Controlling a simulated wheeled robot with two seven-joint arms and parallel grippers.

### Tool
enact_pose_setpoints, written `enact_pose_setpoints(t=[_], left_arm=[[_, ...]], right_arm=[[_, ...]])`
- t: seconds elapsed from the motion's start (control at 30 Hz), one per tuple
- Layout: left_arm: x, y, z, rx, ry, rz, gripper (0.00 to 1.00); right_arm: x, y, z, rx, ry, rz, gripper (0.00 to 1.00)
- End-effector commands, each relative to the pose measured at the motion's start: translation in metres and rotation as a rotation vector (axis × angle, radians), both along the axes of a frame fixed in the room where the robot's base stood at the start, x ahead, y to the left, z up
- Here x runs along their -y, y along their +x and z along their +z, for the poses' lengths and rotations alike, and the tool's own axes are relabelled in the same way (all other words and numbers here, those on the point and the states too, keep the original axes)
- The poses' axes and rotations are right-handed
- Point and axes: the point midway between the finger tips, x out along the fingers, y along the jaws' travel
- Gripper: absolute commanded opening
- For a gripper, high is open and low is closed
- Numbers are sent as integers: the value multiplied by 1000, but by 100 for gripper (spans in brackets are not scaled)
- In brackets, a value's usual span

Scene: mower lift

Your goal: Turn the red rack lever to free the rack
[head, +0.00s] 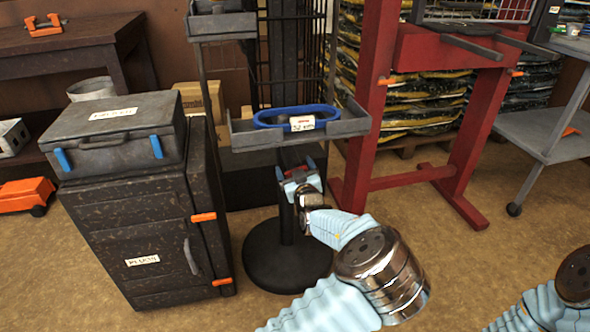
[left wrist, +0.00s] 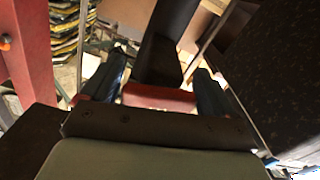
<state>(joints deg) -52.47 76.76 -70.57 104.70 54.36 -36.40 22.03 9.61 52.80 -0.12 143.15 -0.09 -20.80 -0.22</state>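My left gripper (head: 297,168) is in front of the dark post of the rack stand, below its grey tray. In the left wrist view its two blue fingers (left wrist: 160,75) stand wide apart, one on each side of a red bar, which looks like the red rack lever (left wrist: 160,97). The bar lies crosswise near the palm and spans most of the gap; I cannot tell whether the fingers touch it. In the head view the lever is mostly hidden by the gripper. Part of my right arm shows at the lower right; its gripper is out of view.
The grey tray (head: 245,133) holds a blue coil (head: 296,116) just above my left gripper. A dark cabinet (head: 155,235) with a grey case (head: 122,135) on top stands to the left. A red frame (head: 372,100) stands to the right. Open floor lies to the right of the stand's round base (head: 287,255).

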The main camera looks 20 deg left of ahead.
Motion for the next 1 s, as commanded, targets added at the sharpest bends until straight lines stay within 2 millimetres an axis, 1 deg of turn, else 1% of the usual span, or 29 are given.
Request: enact_pose_setpoints(t=[0.03, 0.2, 0.23, 0.27, 0.37, 0.6, 0.9, 0.93, 1.0], left_arm=[[0, 0, 0, 0, 0, 0, 80], [0, 0, 0, 0, 0, 0, 53], [0, 0, 0, 0, 0, 0, 49], [0, 0, 0, 0, 0, 0, 47], [0, 0, 0, -16, 24, 0, 47], [-1, -1, 0, -131, 192, 1, 47], [-1, -1, 0, -142, 208, 0, 47], [-1, -1, 0, -142, 208, 0, 82], [-1, -1, 0, -142, 208, 0, 92]], right_arm=[[0, 0, 0, 0, 0, 0, 43], [0, 0, 0, 0, 0, 0, 43], [0, 0, 0, 0, 0, 0, 43], [0, 0, 0, 0, 0, 0, 43], [0, 0, 0, 0, 0, 0, 43], [0, 0, 1, -1, 0, 0, 43], [0, 0, 1, 0, 1, 1, 43], [0, 0, 1, 0, 1, 1, 43], [0, 0, 1, 0, 1, 1, 43]])
